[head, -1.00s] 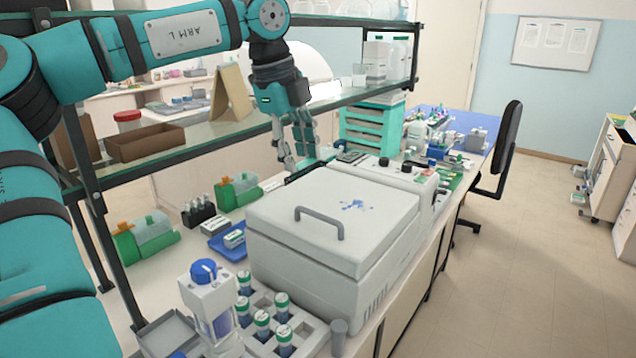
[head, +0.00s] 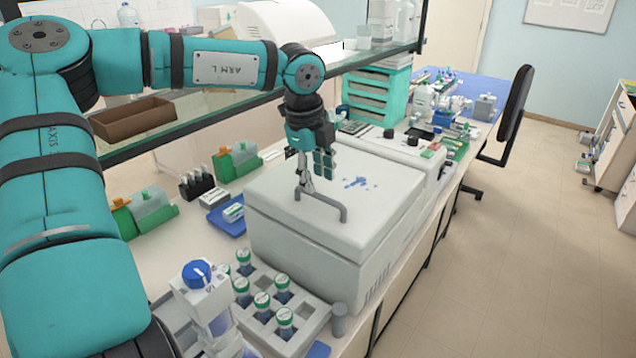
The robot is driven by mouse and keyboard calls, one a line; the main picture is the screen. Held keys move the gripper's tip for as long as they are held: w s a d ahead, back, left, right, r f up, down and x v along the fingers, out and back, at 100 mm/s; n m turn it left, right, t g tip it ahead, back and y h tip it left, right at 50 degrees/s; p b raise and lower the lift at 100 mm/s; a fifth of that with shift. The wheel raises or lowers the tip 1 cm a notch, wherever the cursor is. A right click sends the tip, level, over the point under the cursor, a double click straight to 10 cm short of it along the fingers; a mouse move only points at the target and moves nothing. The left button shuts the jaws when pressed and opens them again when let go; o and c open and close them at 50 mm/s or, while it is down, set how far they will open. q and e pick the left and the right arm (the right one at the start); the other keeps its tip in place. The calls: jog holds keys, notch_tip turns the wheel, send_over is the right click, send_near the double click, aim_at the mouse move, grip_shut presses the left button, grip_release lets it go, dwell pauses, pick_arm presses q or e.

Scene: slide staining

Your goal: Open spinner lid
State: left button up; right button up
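The spinner (head: 300,248) is a large white box on the bench, in the middle of the head view. Its flat lid (head: 375,205) is shut, with a blue mark on top and a grey bar handle (head: 330,207) near the front edge. My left gripper (head: 314,184) points down over the lid at the handle's left end. Its fingers look apart, with nothing seen between them. It overlaps part of the handle in the picture, and I cannot tell whether it touches. My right gripper is not in view.
A grey rack (head: 305,308) with several green-capped vials and a blue-capped bottle (head: 197,274) stand in front of the spinner. Green holders (head: 237,160) and a blue tray (head: 222,218) lie to its left. A glass shelf with a brown box (head: 133,118) runs behind.

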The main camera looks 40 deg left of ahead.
aim_at(318, 196)
pick_arm(q)
jog(key=f, duration=0.3)
jog(key=shift+w+f+p, duration=0.2)
jog(key=shift+w+p, duration=0.1)
jog(key=shift+p, duration=0.1)
jog(key=shift+f, duration=0.35)
jog(key=shift+c, duration=0.4)
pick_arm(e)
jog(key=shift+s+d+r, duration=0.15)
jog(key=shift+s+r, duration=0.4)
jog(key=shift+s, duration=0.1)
pick_arm(q)
jog(key=shift+c, duration=1.2)
grip_shut()
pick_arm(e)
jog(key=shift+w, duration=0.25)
